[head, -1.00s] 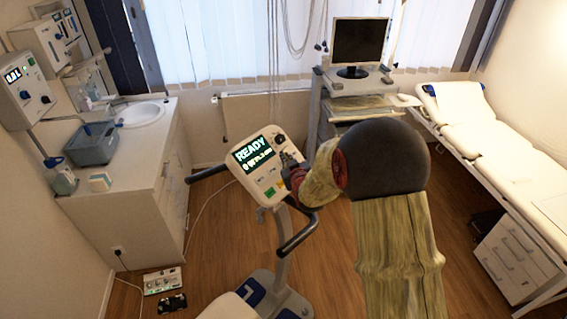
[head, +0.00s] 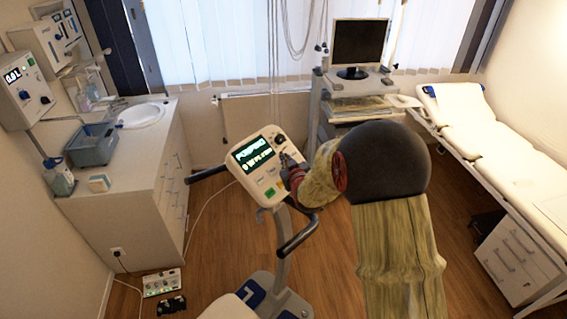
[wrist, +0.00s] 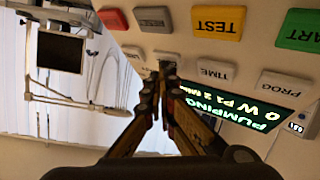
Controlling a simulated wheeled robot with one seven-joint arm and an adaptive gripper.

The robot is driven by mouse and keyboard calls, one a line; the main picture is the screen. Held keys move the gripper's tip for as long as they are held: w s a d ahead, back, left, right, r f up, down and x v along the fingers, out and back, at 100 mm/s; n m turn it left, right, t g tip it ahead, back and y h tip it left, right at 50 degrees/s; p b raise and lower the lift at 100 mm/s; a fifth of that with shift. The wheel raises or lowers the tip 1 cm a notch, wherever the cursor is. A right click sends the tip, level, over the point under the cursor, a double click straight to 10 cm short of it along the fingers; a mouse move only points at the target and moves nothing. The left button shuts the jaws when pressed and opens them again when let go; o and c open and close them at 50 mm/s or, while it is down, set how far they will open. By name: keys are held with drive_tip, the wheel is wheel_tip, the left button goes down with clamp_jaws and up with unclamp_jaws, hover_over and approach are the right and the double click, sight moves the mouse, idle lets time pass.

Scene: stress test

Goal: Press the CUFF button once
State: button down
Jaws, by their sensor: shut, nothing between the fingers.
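The ergometer console (head: 262,170) stands tilted on its column in the head view, with my gripper (head: 287,162) at its right side. In the wrist view the console appears upside down, and its lit display (wrist: 235,108) reads "PUMPING". My gripper (wrist: 167,66) is shut and empty, its tips at a small grey button (wrist: 168,57) and partly covering it. I cannot tell whether the tips touch it. The label of that button is not readable, and I read no CUFF label. The TIME button (wrist: 216,70) and PROG button (wrist: 285,83) lie in the same row.
A yellow TEST button (wrist: 217,23), a green START button (wrist: 298,30), a red button (wrist: 113,18) and a grey one (wrist: 152,18) form another row. Handlebars (head: 298,235) flank the console. A monitor cart (head: 350,100) stands behind, a couch (head: 500,150) at right.

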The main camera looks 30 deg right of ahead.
drive_tip(key=shift+s+d+r, duration=0.2)
drive_tip(key=shift+s+r, duration=0.25)
drive_tip(key=shift+r, duration=0.15)
drive_tip(key=shift+r, duration=0.1)
drive_tip(key=shift+s+d+r+p, duration=0.2)
drive_tip(key=shift+s+r, duration=0.2)
drive_tip(key=shift+r, duration=0.15)
drive_tip(key=shift+s+d+r+p, duration=0.2)
drive_tip(key=shift+s+r, duration=0.2)
drive_tip(key=shift+r, duration=0.15)
drive_tip(key=shift+s+d+r, duration=0.2)
drive_tip(key=shift+s+r, duration=0.4)
drive_tip(key=shift+r, duration=0.15)
drive_tip(key=s+d+r+p, duration=0.1)
drive_tip(key=s+r+p, duration=0.2)
drive_tip(key=s+r, duration=0.1)
drive_tip(key=shift+d+r, duration=0.4)
drive_tip(key=shift+r, duration=0.4)
